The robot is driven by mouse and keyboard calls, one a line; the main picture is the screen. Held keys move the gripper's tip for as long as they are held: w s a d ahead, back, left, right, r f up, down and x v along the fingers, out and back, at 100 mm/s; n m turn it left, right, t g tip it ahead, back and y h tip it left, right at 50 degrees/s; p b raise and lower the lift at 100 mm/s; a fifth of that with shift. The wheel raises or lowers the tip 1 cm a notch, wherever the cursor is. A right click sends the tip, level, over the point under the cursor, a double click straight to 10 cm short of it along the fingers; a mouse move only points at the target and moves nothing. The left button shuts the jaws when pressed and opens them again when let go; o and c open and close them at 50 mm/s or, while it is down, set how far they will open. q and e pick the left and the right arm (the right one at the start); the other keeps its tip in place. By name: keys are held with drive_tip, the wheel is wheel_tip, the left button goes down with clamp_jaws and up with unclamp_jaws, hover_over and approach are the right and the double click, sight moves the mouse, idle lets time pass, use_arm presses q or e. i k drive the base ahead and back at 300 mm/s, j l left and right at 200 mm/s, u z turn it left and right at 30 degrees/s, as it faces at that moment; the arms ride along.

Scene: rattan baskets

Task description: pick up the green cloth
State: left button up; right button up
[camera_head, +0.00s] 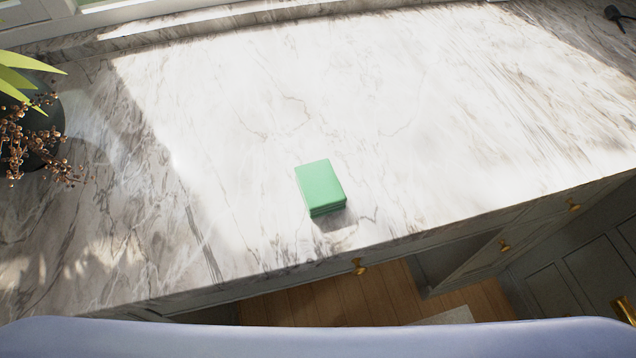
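The green cloth (320,184) lies on the marble countertop (420,120), close to its front edge and near the middle of the view. It looks like a small, neatly folded rectangular block with a layered front side. It casts a short shadow to its lower right. Nothing touches or covers it. Neither of my grippers shows in the head view.
A dark pot (50,120) with green leaves and dried brown sprigs stands at the far left. A small black object (614,14) sits at the top right. Cabinet fronts with brass knobs (358,267) are below the counter edge. The counter around the cloth is clear.

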sight(322, 193)
drive_tip(key=k+j+z, duration=0.15)
drive_tip(key=k+j, duration=0.55)
drive_tip(key=j, duration=0.15)
